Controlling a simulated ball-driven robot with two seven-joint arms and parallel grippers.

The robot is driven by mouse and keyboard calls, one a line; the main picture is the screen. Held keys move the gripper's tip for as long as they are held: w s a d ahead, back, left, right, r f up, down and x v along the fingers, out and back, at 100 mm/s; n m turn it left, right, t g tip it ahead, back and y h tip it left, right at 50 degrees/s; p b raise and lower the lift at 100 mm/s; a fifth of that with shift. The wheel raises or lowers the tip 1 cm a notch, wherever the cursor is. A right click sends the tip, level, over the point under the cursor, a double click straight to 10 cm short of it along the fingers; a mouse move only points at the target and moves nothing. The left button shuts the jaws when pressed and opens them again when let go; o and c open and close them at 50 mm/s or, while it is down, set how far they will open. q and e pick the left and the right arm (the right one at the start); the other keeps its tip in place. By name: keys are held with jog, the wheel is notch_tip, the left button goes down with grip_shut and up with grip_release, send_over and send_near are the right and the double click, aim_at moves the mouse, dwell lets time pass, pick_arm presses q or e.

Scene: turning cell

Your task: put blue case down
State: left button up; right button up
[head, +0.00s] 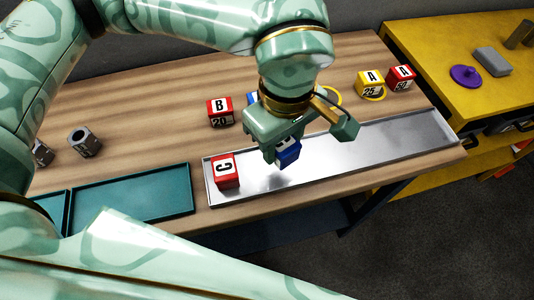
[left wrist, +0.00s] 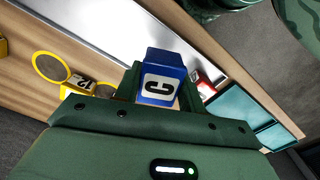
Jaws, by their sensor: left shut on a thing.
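My left gripper (head: 286,143) is shut on a blue case (head: 288,154), over the left part of the long metal tray (head: 400,143). In the left wrist view the blue case (left wrist: 162,72) shows a white label with a C between the fingers. The gripper hides much of the case in the head view, and I cannot tell whether its underside touches the tray. A red case marked C (head: 225,171) sits at the tray's left end, apart from the blue one. My right gripper is not in view.
Behind the tray stand a red B case (head: 220,112), a partly hidden blue thing (head: 252,98), a yellow A case (head: 370,82) and a red A case (head: 401,78). A teal tray (head: 135,195) is to the left. The metal tray's right part is clear.

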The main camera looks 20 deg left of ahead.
aim_at(266, 169)
pick_arm(q)
jog(key=shift+a+f, duration=0.8)
jog(key=shift+f, duration=0.3)
jog(key=shift+s+a+f, duration=0.1)
jog(key=shift+a+f, duration=0.15)
jog(key=f, duration=0.1)
jog(key=f+b, duration=0.1)
jog(key=f, duration=0.1)
jog(key=shift+a+f, duration=0.3)
jog(key=shift+f, duration=0.1)
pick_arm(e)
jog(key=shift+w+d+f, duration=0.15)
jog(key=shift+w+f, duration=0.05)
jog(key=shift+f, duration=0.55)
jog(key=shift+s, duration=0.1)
pick_arm(q)
jog(key=o, duration=0.6)
jog(key=shift+f, duration=0.15)
jog(key=o, duration=0.5)
